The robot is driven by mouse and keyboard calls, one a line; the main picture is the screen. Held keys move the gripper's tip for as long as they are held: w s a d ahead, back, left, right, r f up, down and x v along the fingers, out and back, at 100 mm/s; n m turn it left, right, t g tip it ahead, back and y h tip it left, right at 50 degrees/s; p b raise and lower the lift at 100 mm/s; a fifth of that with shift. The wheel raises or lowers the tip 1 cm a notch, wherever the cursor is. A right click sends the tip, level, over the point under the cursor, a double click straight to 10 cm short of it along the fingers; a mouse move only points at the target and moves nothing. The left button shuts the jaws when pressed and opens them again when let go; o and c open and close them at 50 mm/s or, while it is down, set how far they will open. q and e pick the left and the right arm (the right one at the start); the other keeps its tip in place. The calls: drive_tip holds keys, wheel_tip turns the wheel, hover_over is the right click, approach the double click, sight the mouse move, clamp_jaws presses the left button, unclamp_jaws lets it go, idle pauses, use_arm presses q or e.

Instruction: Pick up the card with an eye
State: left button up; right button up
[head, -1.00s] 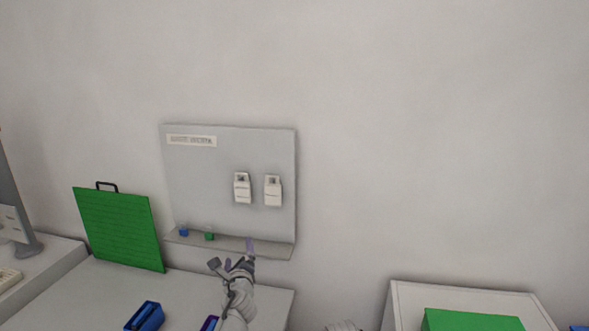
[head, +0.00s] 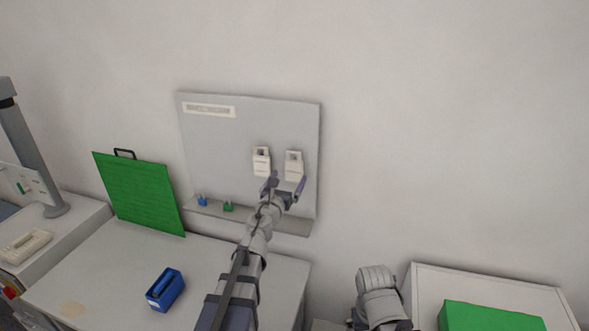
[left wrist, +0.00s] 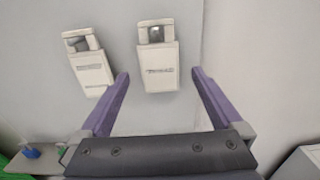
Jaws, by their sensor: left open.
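Two white cards hang side by side on the grey board: a left card (head: 261,161) and a right card (head: 294,163). In the left wrist view, the left card (left wrist: 92,66) hangs tilted and the right card (left wrist: 157,62) is nearly upright. Each has an opening near its top; small print is unreadable, and I cannot make out an eye drawing. My left gripper (head: 285,184) is open in front of the board. In the left wrist view, its purple fingers (left wrist: 161,74) point at the right card, one to each side, with nothing held. My right gripper is not visible.
The grey board (head: 225,140) has a ledge (head: 270,220) below with a blue padlock (head: 202,201) and a green padlock (head: 228,207). A green panel (head: 140,195) leans at left. A blue box (head: 165,290) sits on the white table (head: 110,270). A green box (head: 490,316) is at right.

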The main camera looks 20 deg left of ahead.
sight(294, 170)
use_arm(q)
drive_tip(key=shift+w, duration=2.6)
drive_tip(key=shift+s, duration=0.1)
drive_tip(key=shift+c, duration=0.2)
drive_tip(key=c, duration=1.2)
